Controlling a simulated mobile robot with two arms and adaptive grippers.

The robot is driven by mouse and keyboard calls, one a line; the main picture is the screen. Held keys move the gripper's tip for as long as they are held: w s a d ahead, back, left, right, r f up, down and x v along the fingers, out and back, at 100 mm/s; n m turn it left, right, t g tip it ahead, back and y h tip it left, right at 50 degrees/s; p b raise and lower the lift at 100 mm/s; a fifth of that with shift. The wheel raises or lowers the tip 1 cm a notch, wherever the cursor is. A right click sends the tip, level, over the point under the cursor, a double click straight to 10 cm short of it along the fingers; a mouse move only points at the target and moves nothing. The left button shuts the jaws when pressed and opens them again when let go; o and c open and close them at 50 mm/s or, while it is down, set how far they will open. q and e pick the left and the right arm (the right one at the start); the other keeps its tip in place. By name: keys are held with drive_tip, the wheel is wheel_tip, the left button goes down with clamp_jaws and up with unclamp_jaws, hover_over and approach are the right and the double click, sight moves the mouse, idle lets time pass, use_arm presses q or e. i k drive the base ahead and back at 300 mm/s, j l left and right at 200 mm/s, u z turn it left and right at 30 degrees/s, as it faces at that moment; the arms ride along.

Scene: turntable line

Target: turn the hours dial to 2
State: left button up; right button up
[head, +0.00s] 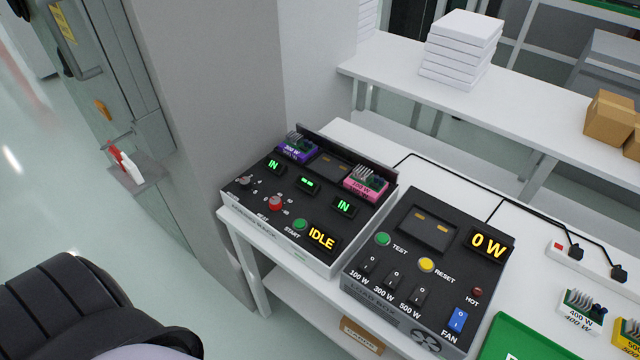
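The left device on the table is a black-topped panel (322,207) with two round knobs. A small grey knob (244,180) sits at its left edge with small marks around it. A red knob (275,203) marked HEAT is to its right. I cannot read which number the grey knob points to, and no hours label is legible. Its displays show green IN twice and a yellow IDLE (321,237). A green START button (299,225) is beside IDLE. Neither gripper shows; a dark ridged part of my arm fills the lower left corner.
A load box (430,262) with switches and a 0 W display stands close right of the panel. Purple (297,150) and pink (366,183) modules sit in the panel's back slots. A power strip (572,262), loose modules and a green tray (520,340) are at right.

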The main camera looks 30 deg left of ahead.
sight(245, 183)
drive_tip(key=u, duration=1.45)
